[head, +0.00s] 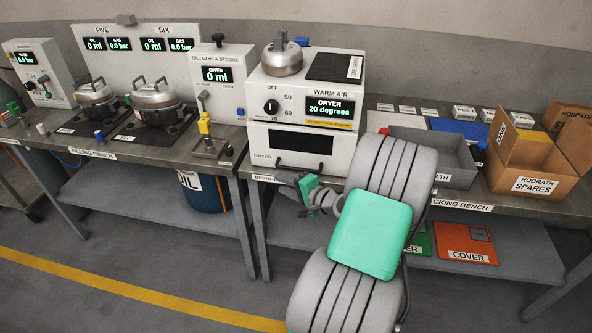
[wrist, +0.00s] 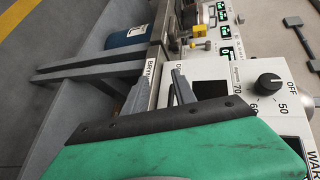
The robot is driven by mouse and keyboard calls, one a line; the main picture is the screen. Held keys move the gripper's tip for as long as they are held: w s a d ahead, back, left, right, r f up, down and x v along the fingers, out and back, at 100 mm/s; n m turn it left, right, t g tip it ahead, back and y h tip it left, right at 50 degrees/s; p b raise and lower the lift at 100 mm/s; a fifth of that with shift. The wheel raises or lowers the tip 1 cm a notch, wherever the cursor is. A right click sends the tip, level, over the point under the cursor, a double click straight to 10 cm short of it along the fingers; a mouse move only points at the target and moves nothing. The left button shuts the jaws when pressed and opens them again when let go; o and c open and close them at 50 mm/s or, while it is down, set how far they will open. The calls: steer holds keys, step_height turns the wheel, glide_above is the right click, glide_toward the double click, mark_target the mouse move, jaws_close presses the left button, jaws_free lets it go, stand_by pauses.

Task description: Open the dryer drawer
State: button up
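The dryer (head: 258,95) is a white box on the bench, with a knob, a "20 degrees" display and a silver pot on top. Its drawer (head: 262,146) has a dark window and a dark bar handle along the bottom, and looks shut. The dryer front also shows sideways in the wrist view (wrist: 228,72). My gripper (head: 282,181) is in front of and below the left part of the drawer. The handle is not clear there, and I cannot tell any contact.
The bench edge with its label runs just behind my gripper. A grey tray (head: 455,160) and an open cardboard box (head: 535,160) stand to the right. A yellow-topped fitting (head: 205,124) and the oil station (head: 217,85) stand to the left.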

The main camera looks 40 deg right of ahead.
mark_target(296, 169)
steer(key=s+d+m+t+h, duration=0.2)
steer(key=s+d+m+h, duration=0.15)
steer(key=d, duration=0.25)
steer(key=shift+m+y, duration=0.25)
steer(key=shift+m, duration=0.1)
steer(key=w, duration=0.2)
steer(key=w+d, duration=0.1)
steer(key=w, duration=0.2)
steer(key=w+p, duration=0.1)
steer(key=w, duration=0.1)
steer(key=shift+w+d+f, duration=0.2)
steer(key=shift+d+f, duration=0.1)
steer(key=shift+f, duration=0.1)
jaws_close()
